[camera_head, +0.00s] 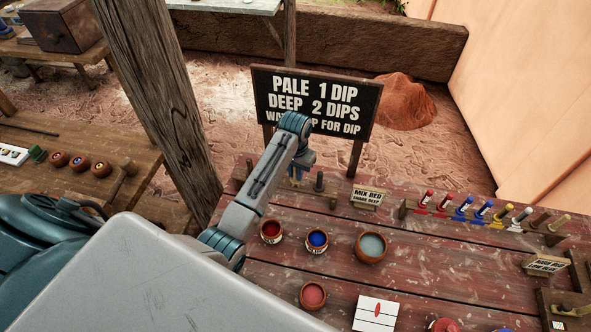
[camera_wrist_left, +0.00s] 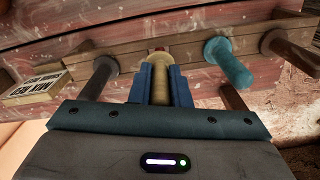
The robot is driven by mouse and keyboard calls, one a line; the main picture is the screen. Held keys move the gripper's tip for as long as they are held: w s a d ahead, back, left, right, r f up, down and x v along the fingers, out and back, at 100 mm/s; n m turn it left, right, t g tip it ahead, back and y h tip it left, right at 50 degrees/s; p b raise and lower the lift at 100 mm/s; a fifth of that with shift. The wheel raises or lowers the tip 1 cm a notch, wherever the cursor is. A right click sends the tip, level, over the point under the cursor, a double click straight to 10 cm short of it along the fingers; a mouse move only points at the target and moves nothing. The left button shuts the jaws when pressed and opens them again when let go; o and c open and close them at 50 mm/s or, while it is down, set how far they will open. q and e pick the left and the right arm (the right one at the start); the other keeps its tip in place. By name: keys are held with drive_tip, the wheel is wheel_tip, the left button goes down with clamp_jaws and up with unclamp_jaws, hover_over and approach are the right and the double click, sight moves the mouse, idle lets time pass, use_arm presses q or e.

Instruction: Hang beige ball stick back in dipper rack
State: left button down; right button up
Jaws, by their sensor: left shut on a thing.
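In the left wrist view my left gripper (camera_wrist_left: 160,78) is shut on a beige stick (camera_wrist_left: 160,92), which lies between its blue fingers. The stick's far end, with a bit of red by it, is close to a wooden rack (camera_wrist_left: 133,58); I cannot tell whether it touches or hangs there. A teal stick (camera_wrist_left: 228,64) is on the rack to its right, and dark pegs (camera_wrist_left: 98,78) stick out on both sides. In the head view my left gripper (camera_head: 295,178) is at the table's back edge, partly hidden by my arm. My right gripper is not in view.
A MIX RED sign (camera_head: 368,196) stands right of my gripper. Red (camera_head: 271,231), blue (camera_head: 316,241) and grey-blue (camera_head: 371,247) pots stand nearer on the table. A rack of coloured sticks (camera_head: 483,217) is at the right. A post (camera_head: 165,100) rises at the left.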

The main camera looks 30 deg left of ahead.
use_arm(q)
drive_tip(key=shift+f, duration=0.1)
idle(0.3)
drive_tip(key=shift+f, duration=0.8)
idle(0.5)
drive_tip(key=c, duration=0.8)
unclamp_jaws()
drive_tip(key=shift+r, duration=3.8)
drive_tip(key=shift+f, duration=0.1)
